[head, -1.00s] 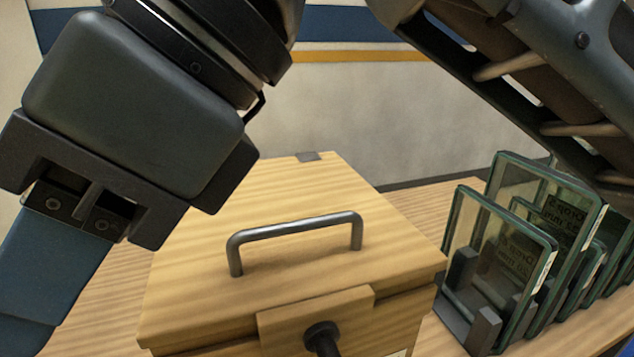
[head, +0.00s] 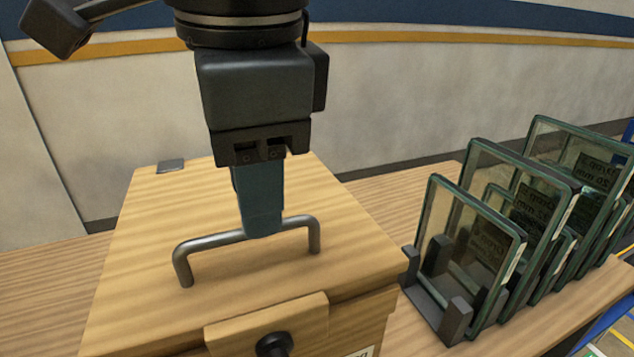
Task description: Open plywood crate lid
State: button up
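The plywood crate (head: 110,320) stands on the table with its lid (head: 150,215) shut. A grey metal bar handle (head: 205,241) rises from the lid top. A black knob (head: 273,345) sits on a wooden block on the crate's front. My gripper (head: 262,215) points down at the handle, right of its middle. One blue finger shows in front of the bar and hides part of it. The other finger is hidden behind it, so I cannot tell whether the gripper is closed on the bar.
A dark rack (head: 437,310) with several upright glass panels (head: 470,245) stands close to the right of the crate. A wall (head: 400,110) rises behind the table. Bare table (head: 45,285) shows left of the crate.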

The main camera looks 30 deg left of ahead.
jog(key=shift+w+a+f, duration=0.1)
jog(key=shift+a+f, duration=0.05)
jog(key=shift+f, duration=0.55)
jog(key=shift+w+a+f, duration=0.1)
jog(key=shift+f, duration=0.6)
jog(key=shift+c, duration=0.3)
grip_shut()
